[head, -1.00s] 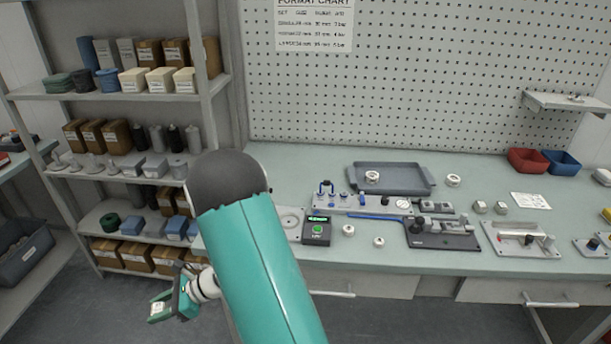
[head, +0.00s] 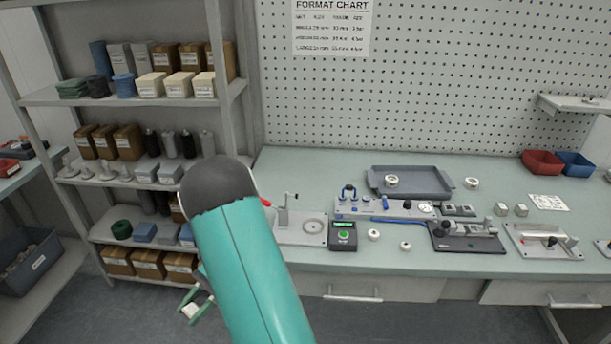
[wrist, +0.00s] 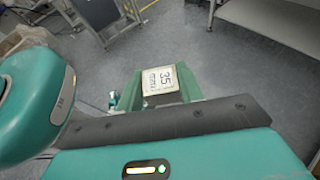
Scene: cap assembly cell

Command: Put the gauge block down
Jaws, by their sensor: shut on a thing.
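The gauge block (wrist: 158,80) is a small pale block with a dark "35" on its face. In the wrist view it sits between the green fingers of my gripper (wrist: 161,88), which is shut on it. In the head view my gripper (head: 194,306) is low at the left, in front of the shelf rack and left of the bench. The block shows there as a small pale patch (head: 190,311). My teal arm hides part of the bench's left end and the rack. The block is held in the air over the floor.
The bench (head: 460,262) carries a grey tray (head: 455,185), a black control box (head: 343,236), fixtures, white rings and two small blocks (head: 510,210). Red (head: 543,162) and blue (head: 575,164) bins stand at the back right. Bare bench top lies behind the left fixture.

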